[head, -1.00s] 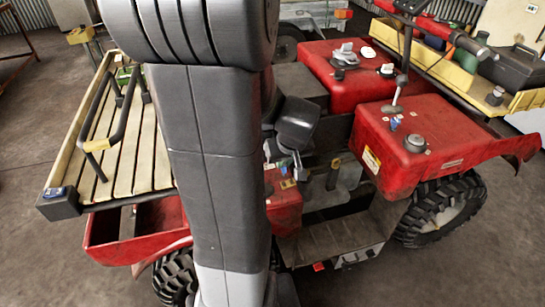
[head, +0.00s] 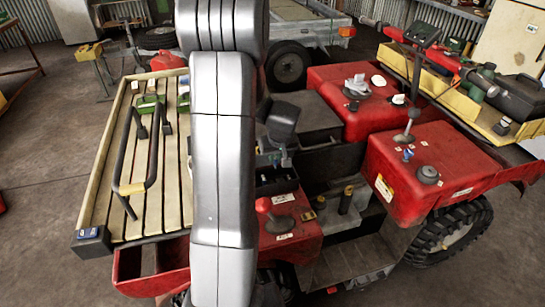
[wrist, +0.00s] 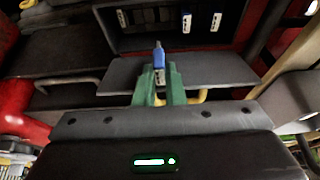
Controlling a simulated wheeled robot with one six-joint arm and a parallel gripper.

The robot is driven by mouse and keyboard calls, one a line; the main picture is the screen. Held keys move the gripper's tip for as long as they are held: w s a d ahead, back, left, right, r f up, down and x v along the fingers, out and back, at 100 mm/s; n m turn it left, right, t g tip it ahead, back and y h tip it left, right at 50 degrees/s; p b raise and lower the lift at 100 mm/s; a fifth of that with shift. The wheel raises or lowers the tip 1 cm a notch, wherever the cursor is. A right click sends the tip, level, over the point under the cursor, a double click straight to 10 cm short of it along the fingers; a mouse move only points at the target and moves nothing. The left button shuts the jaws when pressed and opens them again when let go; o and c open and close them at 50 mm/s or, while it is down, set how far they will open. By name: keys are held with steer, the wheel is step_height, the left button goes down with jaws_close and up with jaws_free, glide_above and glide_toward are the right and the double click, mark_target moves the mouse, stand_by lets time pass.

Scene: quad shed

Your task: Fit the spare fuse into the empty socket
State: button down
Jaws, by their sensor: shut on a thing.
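In the wrist view my gripper (wrist: 159,88) has green fingers shut on a small blue fuse (wrist: 159,56) with a pale label. The fuse points up the picture, its tip clear of the fingers. A darker stretch lies left of these; I cannot tell which socket is empty. The held fuse appears apart from the box. In the head view the open black box (head: 268,187) shows beside my arm; my fingers and the held fuse cannot be made out there.
The red quad's body (head: 435,160) surrounds the box. A red knob (head: 263,205) stands just below it. A slatted rack (head: 105,180) with a black bar handle (head: 150,155) lies left. A yellow tray (head: 450,90) with tools is at upper right. Open floor lies left.

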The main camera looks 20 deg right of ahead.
mark_target(276, 165)
steer(key=shift+f+b, duration=1.65)
steer(key=shift+f, duration=1.25)
steer(key=shift+f, duration=0.2)
steer(key=shift+f+b, duration=0.3)
steer(key=shift+b, duration=0.3)
steer(key=shift+f+b, duration=1)
steer(key=shift+b, duration=0.1)
steer(key=c, duration=1.4)
jaws_free()
steer(key=shift+r, duration=0.15)
steer(key=shift+c, duration=0.2)
steer(key=v, duration=1.3)
steer(key=shift+s+r, duration=0.25)
steer(key=shift+r, duration=0.05)
